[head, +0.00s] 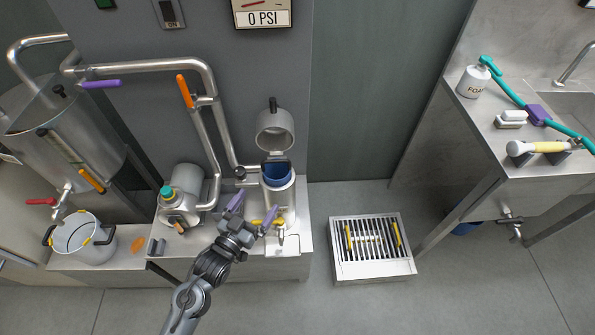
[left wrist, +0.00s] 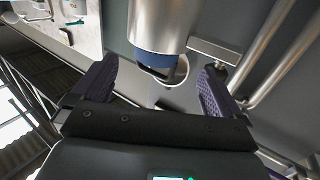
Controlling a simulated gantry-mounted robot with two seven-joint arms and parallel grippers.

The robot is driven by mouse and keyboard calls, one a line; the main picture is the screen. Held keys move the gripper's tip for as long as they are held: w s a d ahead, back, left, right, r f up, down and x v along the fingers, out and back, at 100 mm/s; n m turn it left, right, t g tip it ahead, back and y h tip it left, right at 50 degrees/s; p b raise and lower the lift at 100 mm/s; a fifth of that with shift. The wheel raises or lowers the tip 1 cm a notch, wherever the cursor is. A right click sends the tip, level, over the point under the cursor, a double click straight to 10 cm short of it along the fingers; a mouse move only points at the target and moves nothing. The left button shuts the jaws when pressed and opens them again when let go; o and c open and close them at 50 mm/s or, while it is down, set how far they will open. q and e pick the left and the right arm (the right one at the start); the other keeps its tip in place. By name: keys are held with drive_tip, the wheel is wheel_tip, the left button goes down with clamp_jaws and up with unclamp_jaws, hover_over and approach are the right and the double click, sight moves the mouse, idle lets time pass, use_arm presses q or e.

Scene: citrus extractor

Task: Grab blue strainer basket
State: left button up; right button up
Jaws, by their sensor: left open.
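The blue strainer basket (head: 277,174) sits in the upright metal housing (head: 279,200), under a raised lid (head: 275,130). In the left wrist view, the basket's blue upper part (left wrist: 163,68) shows past the housing's edge, with a dark part beside it. My left gripper (head: 252,211) is open, with its purple fingers spread on the near side of the housing, below the basket's level in the picture. In the left wrist view, the fingers (left wrist: 157,72) stand either side of the basket, with nothing visibly held. Most of the basket is hidden inside the housing. My right gripper is out of view.
A pump (head: 185,195) and steel pipes (head: 148,70) stand left of the housing. A pot (head: 84,238) is at far left. A slotted floor drain (head: 372,248) lies right, with clear floor around it.

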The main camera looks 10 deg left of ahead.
sight(270, 182)
use_arm(q)
drive_tip(key=w, duration=0.3)
drive_tip(key=w+d+r+b, duration=0.1)
drive_tip(key=w, duration=0.1)
drive_tip(key=shift+r, duration=0.1)
drive_tip(key=shift+w, duration=0.45)
drive_tip(key=b+x, duration=0.2)
drive_tip(key=x, duration=0.2)
drive_tip(key=shift+w+d, duration=0.15)
drive_tip(key=shift+d, duration=0.1)
drive_tip(key=shift+w+r, duration=0.1)
drive_tip(key=shift+w, duration=0.3)
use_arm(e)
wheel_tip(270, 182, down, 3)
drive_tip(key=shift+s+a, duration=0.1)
